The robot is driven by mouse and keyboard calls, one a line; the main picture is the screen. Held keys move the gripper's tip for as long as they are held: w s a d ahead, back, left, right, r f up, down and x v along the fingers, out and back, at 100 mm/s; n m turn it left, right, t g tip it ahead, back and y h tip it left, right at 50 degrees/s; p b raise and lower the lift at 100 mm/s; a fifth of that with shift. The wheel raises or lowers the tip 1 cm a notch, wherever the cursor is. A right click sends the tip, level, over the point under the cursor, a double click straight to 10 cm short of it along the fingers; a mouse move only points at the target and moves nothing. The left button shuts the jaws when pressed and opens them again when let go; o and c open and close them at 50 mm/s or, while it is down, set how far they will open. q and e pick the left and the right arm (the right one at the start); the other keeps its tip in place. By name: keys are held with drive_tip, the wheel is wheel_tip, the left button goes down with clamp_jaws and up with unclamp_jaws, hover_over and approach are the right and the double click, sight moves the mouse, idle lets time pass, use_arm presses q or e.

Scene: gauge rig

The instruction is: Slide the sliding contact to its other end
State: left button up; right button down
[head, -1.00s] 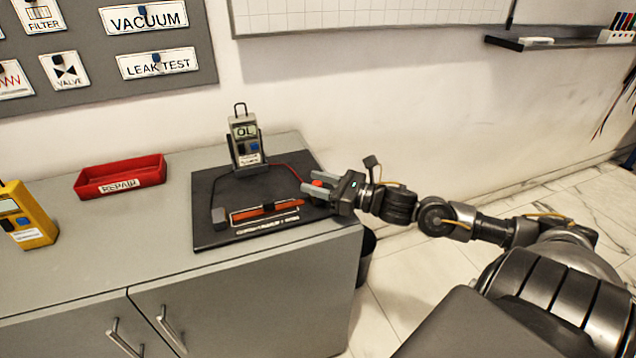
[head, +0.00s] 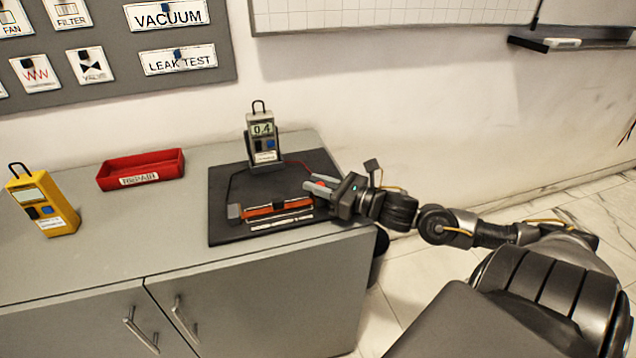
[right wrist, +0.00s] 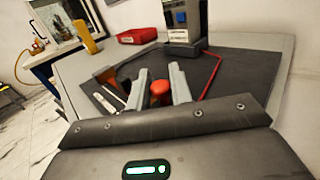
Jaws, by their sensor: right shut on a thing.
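The sliding contact (head: 278,204) is a small dark block on an orange bar (head: 262,210), seen near the middle of the bar. The bar lies near the front of a dark board (head: 225,190) on the cabinet. My right gripper (head: 308,186) is at the bar's right end, apart from the sliding contact. It is shut on a red-topped plug (right wrist: 160,88), which shows between the fingers in the right wrist view. A red lead (right wrist: 213,75) runs from the meter (head: 262,135) toward it. The meter reads 0.4. The plug's lower end is hidden. My left gripper is not in view.
A red REPAIR tray (head: 140,170) and a yellow meter (head: 42,203) stand to the left on the grey cabinet top (head: 110,235). The meter on the board stands behind the bar. The cabinet's right edge lies just under my right wrist.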

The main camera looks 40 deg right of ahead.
drive_tip(key=shift+s+a, duration=0.15)
drive_tip(key=shift+a, duration=0.25)
drive_tip(key=c, duration=1.5)
unclamp_jaws()
drive_tip(key=shift+a, duration=0.15)
drive_tip(key=shift+o, duration=0.8)
drive_tip(key=shift+w+a, duration=0.1)
drive_tip(key=shift+w, duration=0.1)
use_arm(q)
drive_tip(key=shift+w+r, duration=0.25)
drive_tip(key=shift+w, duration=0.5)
use_arm(e)
drive_tip(key=shift+s+d, duration=0.1)
drive_tip(key=shift+d, duration=0.1)
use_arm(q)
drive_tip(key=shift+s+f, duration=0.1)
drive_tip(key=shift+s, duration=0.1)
use_arm(e)
drive_tip(key=shift+s, duration=0.1)
